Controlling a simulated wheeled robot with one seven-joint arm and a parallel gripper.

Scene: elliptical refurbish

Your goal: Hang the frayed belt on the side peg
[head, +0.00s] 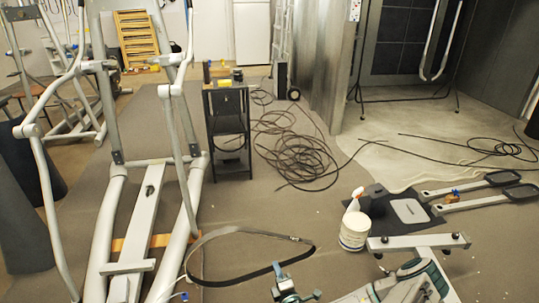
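The frayed belt is a thin dark loop (222,282) at the lower middle of the head view, just right of the elliptical's frame. Its right end shows small light marks that may be fraying. My gripper (278,269) is at the bottom centre, with a bluish finger across the near strand of the belt. It appears shut on this strand, though the far finger is hidden. I cannot tell whether the rest of the loop hangs clear or touches the floor. I cannot pick out the side peg with certainty.
A grey elliptical frame (118,190) fills the left. A black cart (230,130) stands behind the belt. Coiled black cable (295,150) lies on the floor.

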